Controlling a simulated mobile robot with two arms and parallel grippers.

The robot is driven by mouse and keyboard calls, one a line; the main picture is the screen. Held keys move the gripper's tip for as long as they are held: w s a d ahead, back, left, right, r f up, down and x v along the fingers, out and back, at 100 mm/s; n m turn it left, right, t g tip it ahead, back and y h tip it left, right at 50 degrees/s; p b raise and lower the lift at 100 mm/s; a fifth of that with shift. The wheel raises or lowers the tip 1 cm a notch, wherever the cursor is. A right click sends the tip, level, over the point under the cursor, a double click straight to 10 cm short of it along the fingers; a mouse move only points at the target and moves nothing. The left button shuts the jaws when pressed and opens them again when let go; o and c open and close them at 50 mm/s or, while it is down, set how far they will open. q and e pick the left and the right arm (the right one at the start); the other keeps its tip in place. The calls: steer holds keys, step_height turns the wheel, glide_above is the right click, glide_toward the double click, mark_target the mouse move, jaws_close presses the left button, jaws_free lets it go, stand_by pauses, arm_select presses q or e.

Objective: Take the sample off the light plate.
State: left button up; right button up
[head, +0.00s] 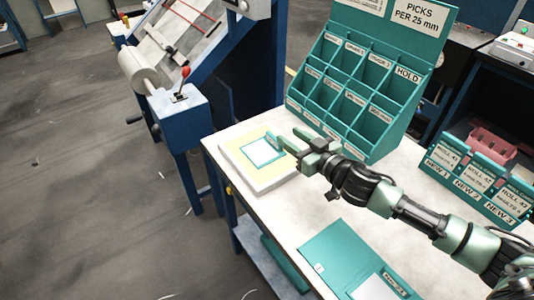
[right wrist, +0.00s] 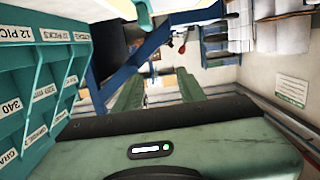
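The light plate (head: 285,181) is a pale, yellowish, lit slab lying at the left end of the white table. The sample (head: 260,152), a small white sheet with a teal border, lies flat on it. My right gripper (head: 287,139) is over the right-hand part of the plate, at the sample's right edge. Its two green fingers also show in the right wrist view (right wrist: 160,92), spread apart with nothing seen between them. I cannot tell whether a fingertip touches the sample. The sample does not show clearly in the right wrist view. My left gripper is not in view.
A teal sorting rack (head: 352,90) with labelled compartments stands behind the plate. A teal folder (head: 345,250) lies at the table's front. Labelled teal bins (head: 470,175) stand at right. A blue machine (head: 182,105) stands left of the table.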

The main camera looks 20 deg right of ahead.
steer(key=b, duration=0.4)
glide_toward(263, 147)
steer(key=d+r, duration=0.2)
steer(key=r, duration=0.1)
steer(key=shift+w+d+r, duration=0.2)
steer(key=shift+d, duration=0.2)
steer(key=shift+w+a+r, duration=0.1)
steer(key=x, duration=0.2)
steer(key=p+x, duration=0.1)
steer(key=x, duration=0.1)
steer(key=p+x, duration=0.1)
steer(key=x, duration=0.2)
steer(key=shift+w+d+f, duration=0.15)
steer(key=shift+d+f, duration=0.05)
steer(key=shift+d, duration=0.15)
steer(key=shift+w+a+f, duration=0.1)
steer(key=shift+w, duration=0.1)
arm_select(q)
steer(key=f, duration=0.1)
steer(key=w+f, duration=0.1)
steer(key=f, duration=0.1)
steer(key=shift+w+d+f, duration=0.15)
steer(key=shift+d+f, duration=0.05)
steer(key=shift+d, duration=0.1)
arm_select(e)
jaws_close()
